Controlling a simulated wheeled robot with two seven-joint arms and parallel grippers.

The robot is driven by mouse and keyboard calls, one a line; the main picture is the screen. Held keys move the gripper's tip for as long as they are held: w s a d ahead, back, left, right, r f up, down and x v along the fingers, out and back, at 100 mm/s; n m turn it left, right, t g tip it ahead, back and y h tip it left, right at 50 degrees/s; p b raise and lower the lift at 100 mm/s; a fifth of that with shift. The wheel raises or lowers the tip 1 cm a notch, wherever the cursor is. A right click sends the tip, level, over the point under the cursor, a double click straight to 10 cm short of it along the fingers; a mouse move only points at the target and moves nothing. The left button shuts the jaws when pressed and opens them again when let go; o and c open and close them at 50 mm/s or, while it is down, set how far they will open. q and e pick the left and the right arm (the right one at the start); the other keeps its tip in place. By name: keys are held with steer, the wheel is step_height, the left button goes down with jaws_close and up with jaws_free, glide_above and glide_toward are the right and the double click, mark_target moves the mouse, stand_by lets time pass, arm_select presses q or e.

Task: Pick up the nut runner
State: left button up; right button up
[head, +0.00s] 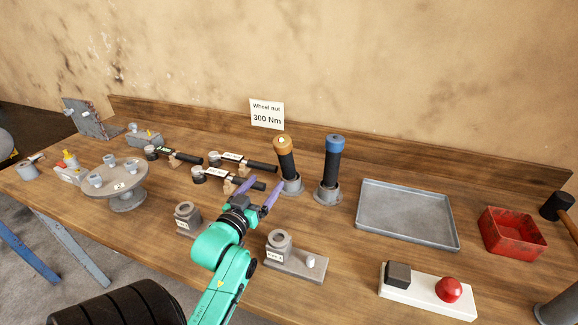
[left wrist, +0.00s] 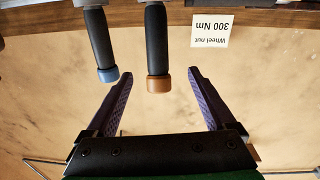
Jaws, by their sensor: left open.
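Two upright tools with black grips stand in grey round holders at the back middle of the bench. One has an orange cap (head: 286,160) and the other a blue cap (head: 331,165); no label tells which is the nut runner. My left gripper (head: 260,190) is open and empty, its purple fingers pointing toward the orange-capped tool from the front left. In the left wrist view, which is upside down, the orange-capped tool (left wrist: 156,45) shows between the fingers' directions, beyond the tips. The blue-capped tool (left wrist: 99,45) is to its left. My right gripper is not in view.
Several torque wrenches (head: 245,162) lie on small stands left of the holders. A grey tray (head: 408,215), red bin (head: 514,233) and button box (head: 428,291) are at right. Fixture blocks (head: 296,263) are near my arm. A "Wheel nut 300 Nm" card (head: 267,114) stands behind.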

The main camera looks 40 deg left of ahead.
mark_target(282, 164)
arm_select(q)
steer(key=p+x, duration=0.4)
steer(key=x, duration=1)
steer(key=shift+f, duration=0.1)
steer(key=shift+w+f, duration=0.1)
steer(key=shift+w, duration=0.1)
steer(key=shift+d, duration=0.15)
jaws_close()
